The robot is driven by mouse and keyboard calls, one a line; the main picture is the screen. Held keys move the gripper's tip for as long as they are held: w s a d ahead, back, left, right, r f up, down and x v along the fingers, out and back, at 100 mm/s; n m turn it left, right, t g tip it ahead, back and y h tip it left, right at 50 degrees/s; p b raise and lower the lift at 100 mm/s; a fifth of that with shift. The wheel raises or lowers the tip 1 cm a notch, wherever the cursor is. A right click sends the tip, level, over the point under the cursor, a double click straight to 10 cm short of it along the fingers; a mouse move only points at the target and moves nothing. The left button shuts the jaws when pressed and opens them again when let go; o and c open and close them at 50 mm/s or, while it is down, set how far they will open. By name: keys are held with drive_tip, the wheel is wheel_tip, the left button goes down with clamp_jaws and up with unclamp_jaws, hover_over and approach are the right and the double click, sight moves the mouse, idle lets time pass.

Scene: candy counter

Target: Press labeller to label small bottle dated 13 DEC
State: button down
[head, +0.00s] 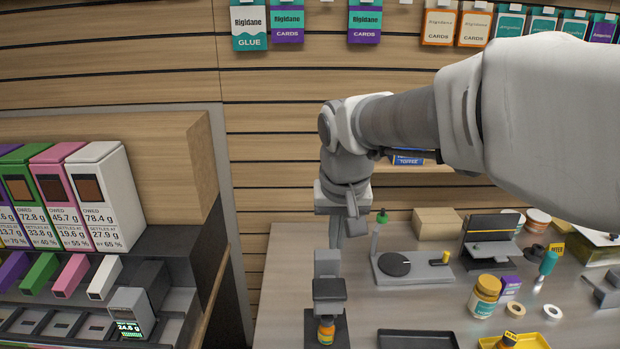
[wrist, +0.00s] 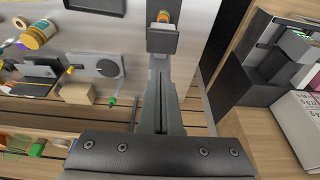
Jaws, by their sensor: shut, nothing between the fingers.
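The labeller (head: 329,289) stands near the front left of the counter, with a dark pressing head on a grey column. A small orange bottle (head: 326,334) is under its head, mostly hidden; its date cannot be read. In the wrist view the labeller (wrist: 163,42) is straight ahead of my fingers, with the orange bottle (wrist: 163,16) just beyond its head. My gripper (head: 336,243) is shut and empty, pointing down behind and above the labeller. In the wrist view its fingers (wrist: 161,76) are together; contact with the labeller cannot be told.
A turntable-like device (head: 395,264) is right of the labeller. A large gold-lidded jar (head: 485,297), a purple box (head: 508,287) and a black tray (head: 416,340) are further right. A yellow tray (head: 533,341) is at the front. A dispenser rack (head: 60,290) stands left, across a gap.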

drive_tip(key=shift+w+a, duration=0.25)
drive_tip(key=shift+w, duration=0.1)
approach(330, 294)
drive_tip(key=w+f, duration=0.4)
drive_tip(key=f, duration=0.1)
drive_tip(key=shift+f+p, duration=0.3)
drive_tip(key=shift+f, duration=0.35)
wheel_tip(330, 294, down, 4)
drive_tip(key=b, duration=0.3)
drive_tip(key=shift+s+f+b, duration=0.1)
drive_tip(key=shift+f+b, duration=0.15)
drive_tip(key=shift+b, duration=0.1)
drive_tip(key=shift+s, duration=0.1)
drive_tip(key=shift+s+f, duration=0.1)
drive_tip(key=shift+f, duration=0.1)
